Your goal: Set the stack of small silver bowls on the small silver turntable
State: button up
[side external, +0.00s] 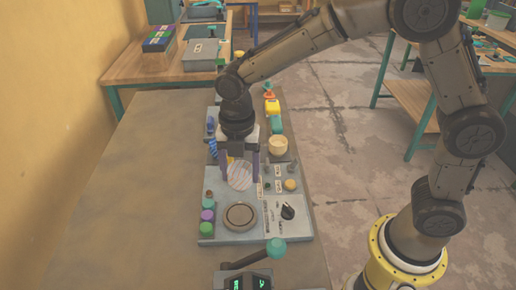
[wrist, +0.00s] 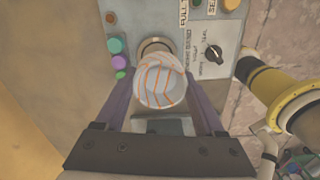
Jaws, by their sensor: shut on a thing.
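The stack of small bowls (side external: 240,177) is a rounded, pale grey-silver shape between my gripper's fingers. In the wrist view the stack (wrist: 160,82) shows orange stripes on a pale side. My gripper (side external: 239,178) is shut on it, with one purple finger at each side; the fingers also show in the wrist view (wrist: 160,95). The small turntable (side external: 240,215) is a round disc with a dark rim and greyish top on the grey panel. The stack is held above the panel, just behind the disc in the side view. In the wrist view the stack partly hides the turntable (wrist: 154,44).
The panel (side external: 213,233) has purple and green buttons (side external: 207,222) at the left and a black knob (side external: 287,211) at the right. A teal-ended lever (side external: 275,250) stands in front. A cream bowl (side external: 278,145) and coloured items lie behind. The table at the left is clear.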

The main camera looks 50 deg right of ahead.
aim_at(237, 175)
jog(key=shift+s+a+f+n, duration=0.1)
jog(key=shift+s+a+n, duration=0.1)
jog(key=shift+a, duration=0.25)
jog(key=shift+s+a+n, duration=0.1)
jog(key=shift+s+a, duration=0.05)
jog(key=shift+a, duration=0.25)
jog(key=shift+f, duration=3.8)
jog(key=shift+f, duration=0.6)
jog(key=o, duration=1.5)
jog(key=shift+c, duration=0.2)
notch_tip(237, 175, up, 14)
jog(key=shift+f, duration=0.1)
